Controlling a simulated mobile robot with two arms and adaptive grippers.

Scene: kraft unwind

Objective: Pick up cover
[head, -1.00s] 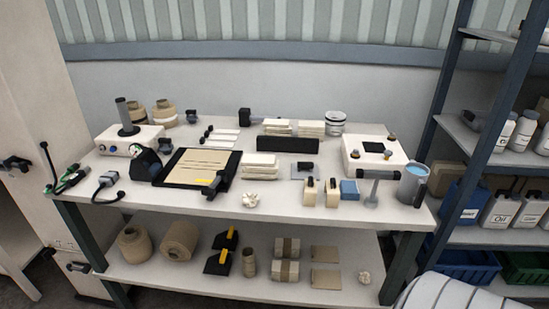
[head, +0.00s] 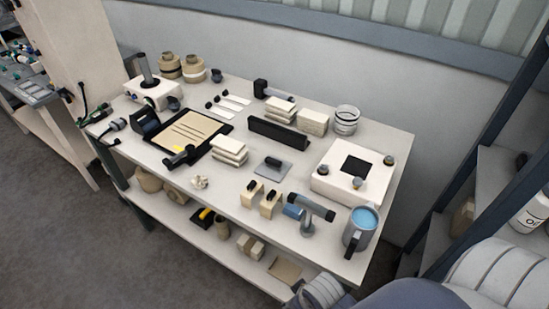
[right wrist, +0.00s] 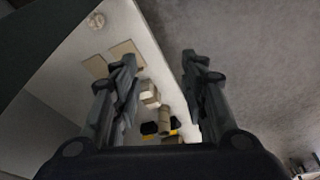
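No thing is labelled as the cover, so I cannot tell for sure which it is. A flat grey plate with a black handle (head: 272,164) lies on the middle of the workbench top (head: 225,185). A white box with a dark square opening and several knobs (head: 350,178) stands at the bench's right end. My right gripper (right wrist: 160,62) is open in the right wrist view, with nothing between its fingertips. Beyond its fingers show the lower shelf's items and the floor. My left gripper is not in view.
A grey mug of blue liquid (head: 360,228) and a grey T-shaped tool (head: 308,215) stand near the bench's front right. White stacked blocks (head: 229,150), a black bar (head: 278,134) and a black tray (head: 190,138) crowd the top. A shelf rack (head: 480,170) stands right.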

